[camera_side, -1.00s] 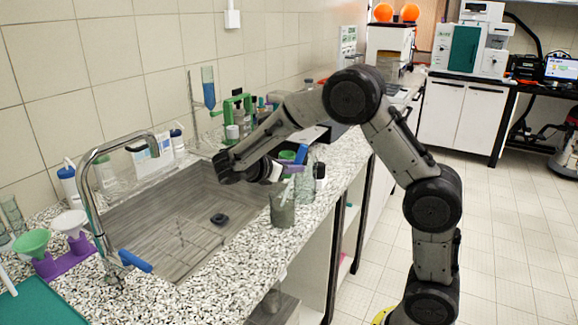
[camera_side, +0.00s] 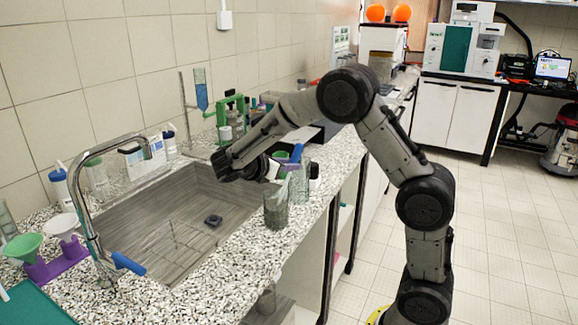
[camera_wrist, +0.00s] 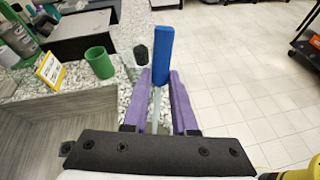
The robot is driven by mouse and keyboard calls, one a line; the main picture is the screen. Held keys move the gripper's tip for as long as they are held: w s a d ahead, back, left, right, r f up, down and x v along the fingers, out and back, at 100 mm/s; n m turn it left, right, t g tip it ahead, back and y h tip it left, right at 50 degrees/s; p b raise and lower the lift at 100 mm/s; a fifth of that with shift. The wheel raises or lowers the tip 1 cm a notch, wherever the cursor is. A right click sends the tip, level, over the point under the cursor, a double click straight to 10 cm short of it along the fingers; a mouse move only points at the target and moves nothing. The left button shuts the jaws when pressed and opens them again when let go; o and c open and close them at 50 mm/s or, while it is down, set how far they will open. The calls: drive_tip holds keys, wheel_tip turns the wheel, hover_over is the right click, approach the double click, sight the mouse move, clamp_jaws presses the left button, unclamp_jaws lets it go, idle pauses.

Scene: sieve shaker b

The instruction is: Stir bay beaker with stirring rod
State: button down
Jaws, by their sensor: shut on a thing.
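The stirring rod has a blue handle (camera_wrist: 163,55) standing up between the two purple fingers of my gripper (camera_wrist: 163,85), and its thin pale shaft runs down between them. In the side view the blue handle (camera_side: 297,153) shows just above and right of the gripper end. A glass beaker with grey-green contents (camera_side: 276,210) stands on the speckled counter near the sink's right edge, just below my gripper. Its rim area is close to the gripper end. I cannot tell whether the rod's lower tip is inside it.
The sink basin (camera_side: 155,235) lies left of the beaker, with a tap (camera_side: 85,200) at its left. A second glass vessel (camera_side: 300,188) stands right behind the beaker. A green cup (camera_wrist: 99,62) and a dark-capped bottle (camera_wrist: 141,55) are near the gripper. The counter's front edge is close.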

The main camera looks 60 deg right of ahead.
drive_tip(key=shift+w+d, duration=0.15)
drive_tip(key=shift+w, duration=0.15)
drive_tip(key=shift+w+a, duration=0.3)
drive_tip(key=shift+w, duration=0.2)
drive_tip(key=shift+s+a, duration=0.15)
drive_tip(key=shift+a, duration=0.5)
drive_tip(key=shift+s, duration=0.1)
